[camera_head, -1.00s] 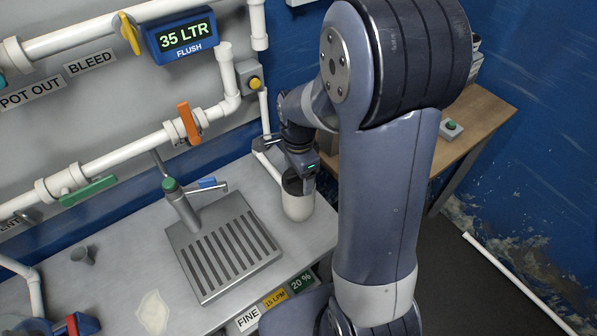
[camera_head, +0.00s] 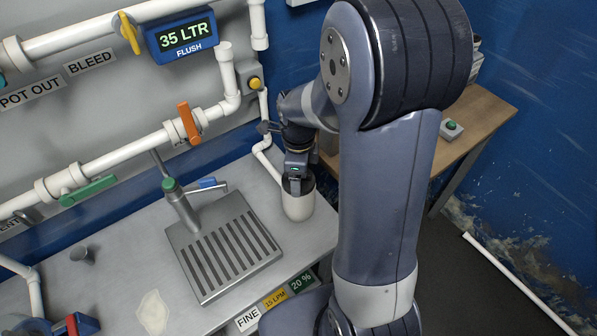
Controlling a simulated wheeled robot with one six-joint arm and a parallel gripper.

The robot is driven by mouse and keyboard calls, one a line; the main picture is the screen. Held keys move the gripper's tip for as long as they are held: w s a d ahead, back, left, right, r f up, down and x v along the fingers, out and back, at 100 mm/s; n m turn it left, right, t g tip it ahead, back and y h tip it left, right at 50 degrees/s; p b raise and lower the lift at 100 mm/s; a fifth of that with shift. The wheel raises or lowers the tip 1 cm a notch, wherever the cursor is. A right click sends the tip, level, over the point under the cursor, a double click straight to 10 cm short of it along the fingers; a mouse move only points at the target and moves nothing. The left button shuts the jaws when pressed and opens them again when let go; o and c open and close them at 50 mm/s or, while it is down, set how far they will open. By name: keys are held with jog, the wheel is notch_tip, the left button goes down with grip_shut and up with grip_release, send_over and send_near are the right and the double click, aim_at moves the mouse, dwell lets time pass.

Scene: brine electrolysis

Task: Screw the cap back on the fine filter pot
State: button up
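The fine filter pot (camera_head: 297,207) is a pale cylinder with a dark upper part, standing upright on the grey bench right of the drain grate. My gripper (camera_head: 295,184) points down at the top of the pot. Its fingers are small and dark against the dark top, so I cannot tell whether they are open or shut. I cannot make out the cap apart from the dark top, nor whether it sits on the pot or in my gripper.
A slotted drain grate (camera_head: 222,250) with a tap (camera_head: 180,203) stands left of the pot. White pipes with an orange valve handle (camera_head: 188,122) and a green one (camera_head: 88,190) run along the wall. A wooden table (camera_head: 474,117) is at the right. A small grey cup (camera_head: 83,256) is on the bench.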

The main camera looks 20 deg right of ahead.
jog(key=shift+r+m, duration=0.1)
jog(key=shift+m, duration=1.2)
jog(key=shift+m, duration=0.8)
jog(key=m, duration=0.4)
jog(key=o, duration=1.2)
jog(key=shift+c, duration=0.2)
notch_tip(320, 180, up, 4)
jog(key=p, duration=0.3)
jog(key=shift+r+p, duration=0.2)
jog(key=shift+p, duration=0.1)
